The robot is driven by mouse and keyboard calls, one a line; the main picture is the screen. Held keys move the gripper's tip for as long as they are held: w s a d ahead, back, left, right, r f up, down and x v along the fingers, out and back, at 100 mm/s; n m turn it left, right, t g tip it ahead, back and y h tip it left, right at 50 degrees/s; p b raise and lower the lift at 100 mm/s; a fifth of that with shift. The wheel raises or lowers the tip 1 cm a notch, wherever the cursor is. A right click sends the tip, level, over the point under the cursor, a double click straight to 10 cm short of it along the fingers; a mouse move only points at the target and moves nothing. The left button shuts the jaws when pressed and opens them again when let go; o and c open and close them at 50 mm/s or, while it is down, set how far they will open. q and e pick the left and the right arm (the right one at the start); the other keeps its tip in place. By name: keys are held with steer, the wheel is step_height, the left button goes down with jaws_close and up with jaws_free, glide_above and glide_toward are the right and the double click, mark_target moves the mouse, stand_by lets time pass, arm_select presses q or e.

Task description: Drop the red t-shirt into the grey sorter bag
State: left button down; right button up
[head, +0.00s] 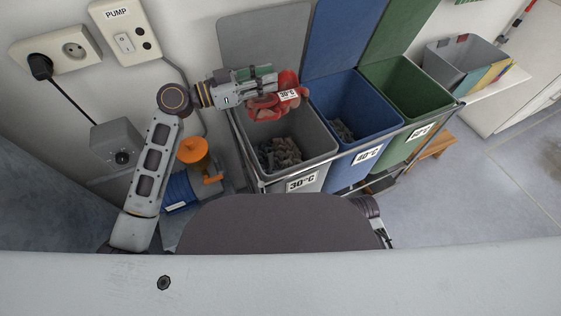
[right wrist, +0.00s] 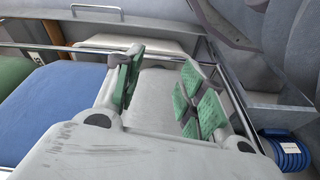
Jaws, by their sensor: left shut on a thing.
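The red t-shirt (head: 291,82) is a crumpled bundle with a white 30°C label. My left gripper (head: 266,86) is shut on it and holds it over the back part of the grey sorter bag (head: 316,145). The shirt hangs above the bag's opening and hides part of its back rim. Grey-brown laundry lies at the bottom of the grey bag, which has a 30°C tag on its front. My right gripper (right wrist: 163,88) shows in the right wrist view with its green-padded fingers apart and nothing between them.
The blue bag (head: 346,95) and green bag (head: 408,88) stand in the same metal frame, right of the grey one. Their raised lids lean against the wall. An orange and blue pump (head: 193,150) stands left of the sorter. A grey bin (head: 462,55) sits at the back right.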

arm_select(q)
steer(key=shift+f+b, duration=0.45)
steer(key=shift+f, duration=1.05)
steer(key=shift+f+b, duration=0.3)
steer(key=shift+f, duration=1.05)
arm_select(e)
steer(key=shift+s+a+r, duration=0.1)
steer(key=shift+a+r, duration=0.1)
steer(key=shift+r, duration=0.9)
arm_select(q)
steer(key=c, duration=1.1)
jaws_free()
steer(key=shift+c, duration=0.2)
arm_select(e)
steer(key=shift+w+r+t, duration=0.15)
steer(key=shift+w+t, duration=0.1)
steer(key=shift+t, duration=0.05)
